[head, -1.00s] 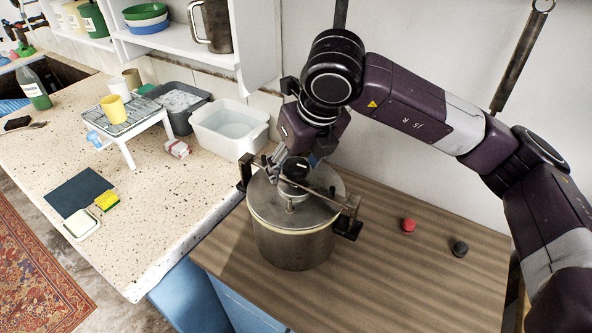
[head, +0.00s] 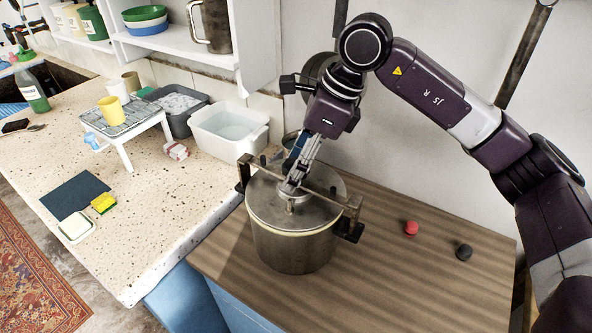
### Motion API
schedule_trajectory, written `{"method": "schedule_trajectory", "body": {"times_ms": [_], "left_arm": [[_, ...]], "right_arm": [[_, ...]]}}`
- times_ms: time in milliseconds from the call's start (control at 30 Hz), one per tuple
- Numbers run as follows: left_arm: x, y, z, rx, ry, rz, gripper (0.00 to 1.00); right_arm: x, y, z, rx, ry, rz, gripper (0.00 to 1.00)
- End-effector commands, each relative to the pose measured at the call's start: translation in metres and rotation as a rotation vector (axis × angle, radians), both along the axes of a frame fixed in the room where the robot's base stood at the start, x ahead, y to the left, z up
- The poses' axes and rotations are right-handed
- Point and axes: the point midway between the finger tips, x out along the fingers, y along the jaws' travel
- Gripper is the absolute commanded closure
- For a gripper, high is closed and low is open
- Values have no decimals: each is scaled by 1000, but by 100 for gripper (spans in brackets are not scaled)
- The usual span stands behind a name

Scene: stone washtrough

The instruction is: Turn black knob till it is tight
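A metal pot (head: 293,250) with a flat lid (head: 265,203) stands on the wooden counter. A clamp bar (head: 330,198) crosses over the lid, with a screw at its middle. My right gripper (head: 292,186) points down and left, with its fingertips at the top of that screw. The fingers hide most of what is there, so I cannot make out the black knob or whether the fingers grip it. A small dark round piece (head: 463,252) and a red one (head: 411,228) lie apart on the counter, right of the pot. My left gripper is not in view.
Left of the pot, a speckled stone top (head: 150,220) carries a white basin (head: 228,130), a grey tub (head: 180,108), a small rack (head: 127,117) and a yellow sponge (head: 104,203). A white shelf (head: 185,48) hangs above. The front of the wooden counter is clear.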

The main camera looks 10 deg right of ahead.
Motion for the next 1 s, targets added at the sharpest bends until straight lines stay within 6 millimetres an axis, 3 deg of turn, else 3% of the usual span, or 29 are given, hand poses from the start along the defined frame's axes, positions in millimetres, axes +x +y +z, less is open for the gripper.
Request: {"method": "schedule_trajectory", "body": {"times_ms": [500, 900, 1000], "left_arm": [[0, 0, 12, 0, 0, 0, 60], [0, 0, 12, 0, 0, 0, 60], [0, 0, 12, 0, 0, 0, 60]], "right_arm": [[0, 0, 1, 0, 1, 467, 42], [0, 0, 0, -1, -1, 486, 42], [0, 0, 0, -1, -1, 485, 52]]}}
